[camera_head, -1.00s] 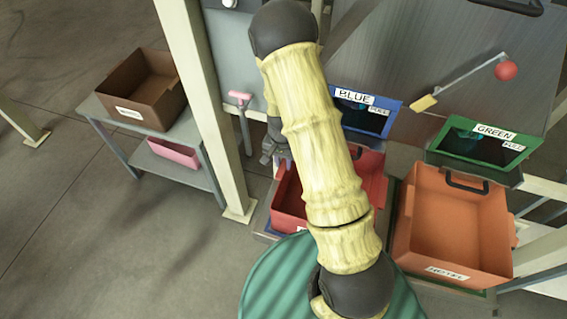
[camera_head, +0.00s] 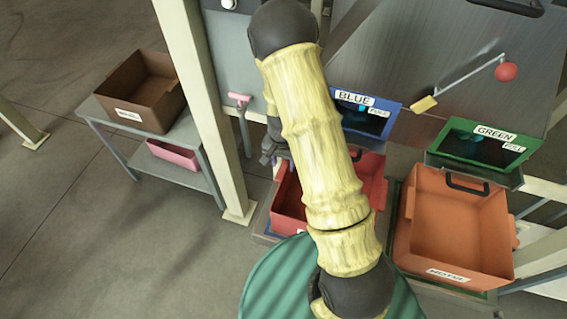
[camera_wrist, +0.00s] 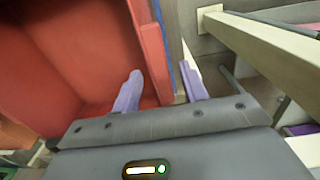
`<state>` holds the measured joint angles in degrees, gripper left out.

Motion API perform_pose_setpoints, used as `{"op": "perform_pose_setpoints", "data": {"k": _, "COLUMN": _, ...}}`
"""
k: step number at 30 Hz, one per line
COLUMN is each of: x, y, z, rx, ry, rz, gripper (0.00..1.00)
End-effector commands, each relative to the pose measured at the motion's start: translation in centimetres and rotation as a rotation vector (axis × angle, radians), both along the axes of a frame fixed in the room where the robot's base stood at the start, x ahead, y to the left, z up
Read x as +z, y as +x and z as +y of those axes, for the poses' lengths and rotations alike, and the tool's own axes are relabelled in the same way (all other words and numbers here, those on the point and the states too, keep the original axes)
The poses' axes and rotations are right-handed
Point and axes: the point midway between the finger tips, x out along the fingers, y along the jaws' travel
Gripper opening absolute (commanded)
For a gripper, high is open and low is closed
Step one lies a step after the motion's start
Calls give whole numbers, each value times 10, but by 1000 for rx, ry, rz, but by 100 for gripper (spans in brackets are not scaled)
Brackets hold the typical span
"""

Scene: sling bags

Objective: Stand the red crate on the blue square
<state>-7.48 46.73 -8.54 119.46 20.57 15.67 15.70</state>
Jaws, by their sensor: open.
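The red crate (camera_head: 289,207) sits below the chute marked BLUE, partly hidden behind my arm. A blue edge (camera_head: 268,236) shows beside its lower left corner; how much of the crate lies over the blue is hidden. In the wrist view the red crate (camera_wrist: 75,45) fills the left side, and a blue strip (camera_wrist: 168,45) runs along the outside of its wall. My gripper (camera_wrist: 160,88) is open, one finger inside the crate and the other outside, with the wall between them. In the head view my gripper (camera_head: 273,155) is at the crate's far left, partly hidden by the arm.
An orange crate (camera_head: 455,222) stands to the right, under the green-framed chute (camera_head: 480,150). A brown box (camera_head: 143,92) sits on a grey side table (camera_head: 104,120), with a pink bin (camera_head: 172,154) on its lower shelf. A pale post (camera_head: 205,110) stands left of my gripper.

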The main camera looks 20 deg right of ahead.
Motion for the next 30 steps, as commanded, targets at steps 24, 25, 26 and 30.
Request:
{"op": "perform_pose_setpoints", "data": {"k": 24, "x": 112, "y": 1, "z": 2, "rx": 0, "ry": 0, "rz": 0, "gripper": 43}}
{"op": "perform_pose_setpoints", "data": {"k": 25, "x": 112, "y": 1, "z": 2, "rx": 0, "ry": 0, "rz": 0, "gripper": 43}}
{"op": "perform_pose_setpoints", "data": {"k": 26, "x": 112, "y": 1, "z": 1, "rx": 0, "ry": 0, "rz": 0, "gripper": 43}}
{"op": "perform_pose_setpoints", "data": {"k": 30, "x": 112, "y": 1, "z": 1, "rx": 0, "ry": 0, "rz": 0, "gripper": 43}}
